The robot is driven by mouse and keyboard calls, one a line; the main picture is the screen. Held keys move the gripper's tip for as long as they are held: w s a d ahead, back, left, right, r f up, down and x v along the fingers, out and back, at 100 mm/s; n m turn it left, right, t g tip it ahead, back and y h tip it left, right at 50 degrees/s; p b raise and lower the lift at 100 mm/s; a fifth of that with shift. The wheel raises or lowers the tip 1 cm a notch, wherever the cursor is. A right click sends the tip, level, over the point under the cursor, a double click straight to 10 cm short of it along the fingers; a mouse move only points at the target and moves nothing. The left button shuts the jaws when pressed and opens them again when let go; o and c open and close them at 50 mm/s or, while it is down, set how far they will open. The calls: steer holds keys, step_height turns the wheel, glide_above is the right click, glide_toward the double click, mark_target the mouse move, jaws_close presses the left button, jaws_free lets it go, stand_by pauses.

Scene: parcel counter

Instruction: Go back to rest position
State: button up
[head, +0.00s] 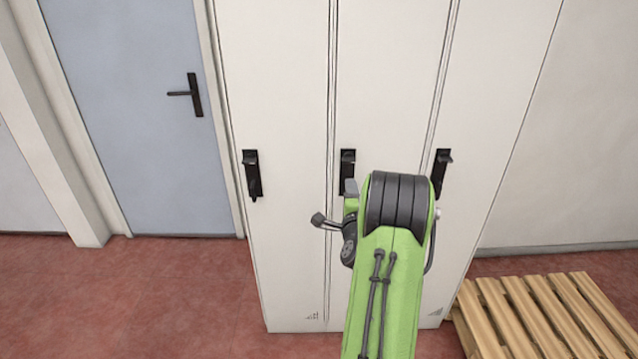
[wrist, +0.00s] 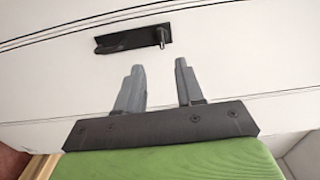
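My gripper (wrist: 158,72) shows in the wrist view with its two grey fingers apart and nothing between them. Its fingertips point at a white locker front, a little short of a black handle (wrist: 125,41). I cannot tell whether they touch the door. In the head view my green arm reaches toward the lockers, and its dark wrist joint hides most of the gripper. The middle locker handle (head: 347,170) is just beyond the arm's end, partly covered by it.
The white lockers (head: 290,90) are closed, with a left handle (head: 252,175) and a right handle (head: 440,172). A blue door (head: 140,120) stands at left. A wooden pallet (head: 545,312) lies on the floor at lower right. The red floor (head: 150,300) at left is clear.

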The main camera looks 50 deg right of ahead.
steer(key=w+a+r+n+t+y, duration=0.1)
steer(key=w+a+r+n+y, duration=0.25)
steer(key=a, duration=0.35)
steer(key=w+a+r+n+t+y, duration=0.1)
steer(key=w+a+r+n+y, duration=0.1)
steer(key=w+a+n+y, duration=0.25)
steer(key=s+a+r+n+g+y+p, duration=0.1)
steer(key=a+n, duration=0.3)
steer(key=a, duration=0.4)
steer(key=s+a+r+n+g+y, duration=0.15)
steer(key=a+n, duration=0.25)
steer(key=a, duration=0.4)
steer(key=s+a+n+g+y+p, duration=0.1)
steer(key=s+a+n+g, duration=0.2)
steer(key=s, duration=0.9)
steer(key=s+a+n+g+y, duration=0.1)
steer(key=s+a+n+g, duration=0.2)
steer(key=s+a+n, duration=0.5)
steer(key=s+a, duration=0.3)
steer(key=s, duration=0.1)
steer(key=shift+a+f+p, duration=0.15)
steer(key=shift+f+p, duration=0.2)
steer(key=shift+s+g+y, duration=0.15)
steer(key=shift+g+y, duration=0.1)
